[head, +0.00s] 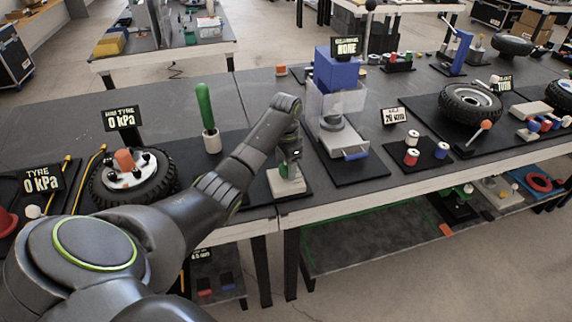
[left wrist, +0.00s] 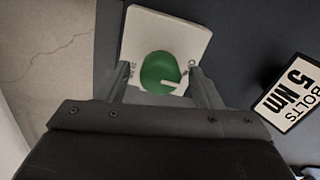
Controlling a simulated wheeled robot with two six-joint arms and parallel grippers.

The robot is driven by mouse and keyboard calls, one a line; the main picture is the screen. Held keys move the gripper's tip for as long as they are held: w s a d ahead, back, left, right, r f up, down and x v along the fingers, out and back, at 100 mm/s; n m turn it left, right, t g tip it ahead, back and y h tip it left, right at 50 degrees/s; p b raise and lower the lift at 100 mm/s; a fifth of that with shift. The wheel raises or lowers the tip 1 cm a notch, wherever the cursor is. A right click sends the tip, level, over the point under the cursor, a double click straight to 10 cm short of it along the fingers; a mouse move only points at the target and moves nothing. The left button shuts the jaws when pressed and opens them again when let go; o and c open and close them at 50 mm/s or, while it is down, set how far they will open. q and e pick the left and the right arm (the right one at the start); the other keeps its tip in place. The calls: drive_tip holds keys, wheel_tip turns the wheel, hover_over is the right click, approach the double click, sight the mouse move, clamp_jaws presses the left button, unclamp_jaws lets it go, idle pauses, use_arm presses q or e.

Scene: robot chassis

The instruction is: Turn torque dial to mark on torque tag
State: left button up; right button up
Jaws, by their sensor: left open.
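The green torque dial (left wrist: 160,72) sits on a white plate (left wrist: 181,28) in the left wrist view. A white pointer line on it reaches toward the lower right of the picture. Small print shows on the plate left of the dial, too small to read. The torque tag (left wrist: 290,94) at the right reads "BOLTS 5 Nm". My left gripper (left wrist: 162,72) is open, one finger on each side of the dial; I cannot tell whether they touch it. In the head view my left gripper (head: 289,165) points down over the white plate (head: 287,187) and hides the dial. My right gripper is not in view.
A green-handled tool (head: 205,108) stands upright left of my arm, near a wheel (head: 157,181). A blue-topped press (head: 336,70) stands close on the right. A tag (head: 394,115) and several spools (head: 411,157) lie farther right. The table's front edge is near the plate.

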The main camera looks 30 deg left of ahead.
use_arm(q)
drive_tip(key=c, duration=1)
drive_tip(key=shift+r+m+p, duration=0.25)
drive_tip(key=shift+m+p, duration=0.95)
drive_tip(key=shift+p, duration=0.2)
drive_tip(key=m+p, duration=0.2)
drive_tip(key=m, duration=0.1)
drive_tip(key=shift+p, duration=0.35)
drive_tip(key=m+p, duration=0.1)
drive_tip(key=m, duration=0.3)
drive_tip(key=shift+f+p, duration=0.1)
drive_tip(key=shift+p, duration=0.25)
drive_tip(key=shift+f+m+p, duration=0.1)
drive_tip(key=shift+m+p, duration=0.5)
drive_tip(key=shift+m, duration=1.6)
drive_tip(key=o, duration=1)
